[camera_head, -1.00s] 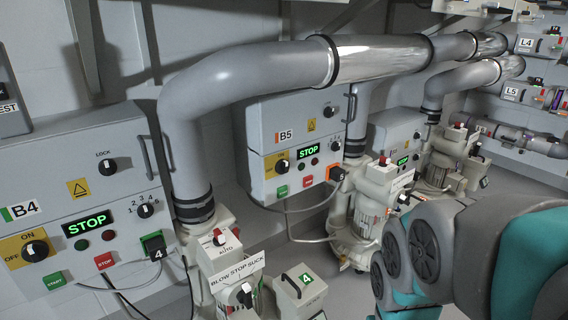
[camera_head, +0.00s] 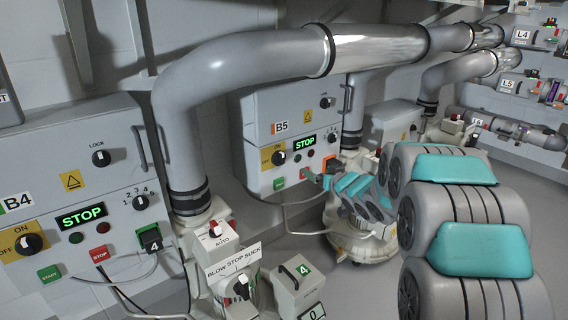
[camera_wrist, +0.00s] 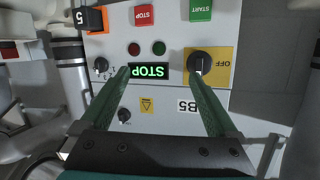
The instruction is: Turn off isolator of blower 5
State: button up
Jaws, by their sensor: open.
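The B5 control box (camera_head: 262,105) is mid-picture in the head view. Its isolator is a black rotary knob (camera_head: 279,158) on a yellow ON/OFF plate (camera_head: 266,153). The wrist view is upside down; there the knob (camera_wrist: 201,62) sits on its plate (camera_wrist: 222,62) right of the lit STOP display (camera_wrist: 149,71). I cannot tell which way the knob points. My gripper (camera_wrist: 160,76) is open and empty, with its fingers either side of the display. The right fingertip overlaps the knob's lower edge in the picture; contact is unclear. In the head view my gripper (camera_head: 309,174) is at the box's lower right.
Red (camera_wrist: 145,16) and green (camera_wrist: 201,10) push buttons and an orange-framed plug marked 5 (camera_wrist: 91,19) lie close by. The B4 box (camera_head: 120,180) stands at left, a large grey pipe (camera_head: 240,75) runs above, and blower 4 (camera_head: 230,260) is in front.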

aim_at(283, 161)
jog(key=shift+w+a+f+n+y, duration=0.1)
jog(key=shift+w+a+n+y, duration=0.2)
jog(key=shift+w+a+y, duration=0.95)
jog(key=shift+w+a+f+n+y, duration=0.1)
jog(key=shift+w+a+n+y, duration=0.4)
jog(key=shift+w+a, duration=1.35)
jog(key=shift+w+a+f+n+y, duration=0.1)
jog(key=shift+w+a+y, duration=0.9)
jog(key=shift+a, duration=1.2)
jog(key=shift+s, duration=0.2)
jog(key=shift+c, duration=0.2)
jog(key=c, duration=1.3)
